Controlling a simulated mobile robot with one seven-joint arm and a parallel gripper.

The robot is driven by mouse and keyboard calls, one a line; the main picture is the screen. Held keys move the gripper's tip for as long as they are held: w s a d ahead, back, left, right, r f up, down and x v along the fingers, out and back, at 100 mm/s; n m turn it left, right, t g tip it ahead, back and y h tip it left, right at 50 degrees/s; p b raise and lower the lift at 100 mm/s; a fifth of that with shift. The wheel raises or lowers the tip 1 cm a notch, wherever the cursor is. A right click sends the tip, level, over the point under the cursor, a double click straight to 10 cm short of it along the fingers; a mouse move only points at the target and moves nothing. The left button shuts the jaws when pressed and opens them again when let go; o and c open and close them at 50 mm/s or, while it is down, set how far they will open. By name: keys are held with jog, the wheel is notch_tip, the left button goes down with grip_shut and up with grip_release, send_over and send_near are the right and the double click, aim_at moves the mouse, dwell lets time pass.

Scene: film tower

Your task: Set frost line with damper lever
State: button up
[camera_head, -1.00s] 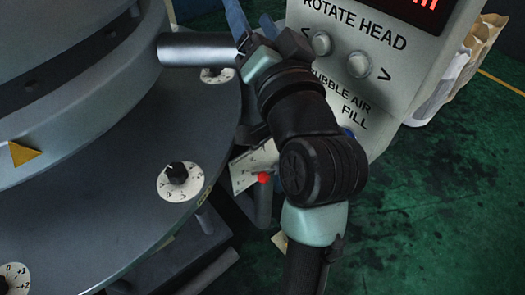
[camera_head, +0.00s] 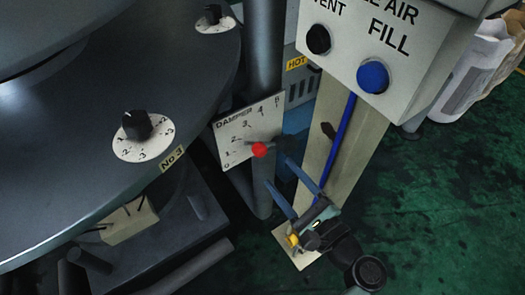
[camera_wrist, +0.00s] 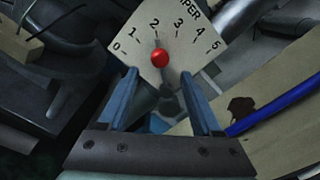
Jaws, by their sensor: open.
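The damper plate (camera_head: 235,150) is a white tilted square with a scale from 0 to 5, standing beside the dark round machine. The damper lever's red ball knob (camera_head: 260,149) sits at the plate's lower right edge. In the wrist view, the plate (camera_wrist: 205,58) faces me, and the red knob (camera_wrist: 159,57) lies just below the number 2. My gripper (camera_head: 278,172) is open, its blue fingers pointing up at the knob from the lower right. In the wrist view, the knob shows between and just beyond the fingertips (camera_wrist: 159,76). I see no contact. No frost line is visible.
A control box (camera_head: 385,45) with a black button (camera_head: 318,39) and a blue button (camera_head: 373,77) overhangs to the upper right. A blue hose (camera_head: 337,145) runs down its post. A dark vertical pipe (camera_head: 264,80) stands behind the plate.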

aim_at(264, 155)
jog(key=b+x, duration=0.1)
jog(key=x, duration=0.8)
grip_shut()
jog(key=shift+s, duration=0.1)
dwell(1.1)
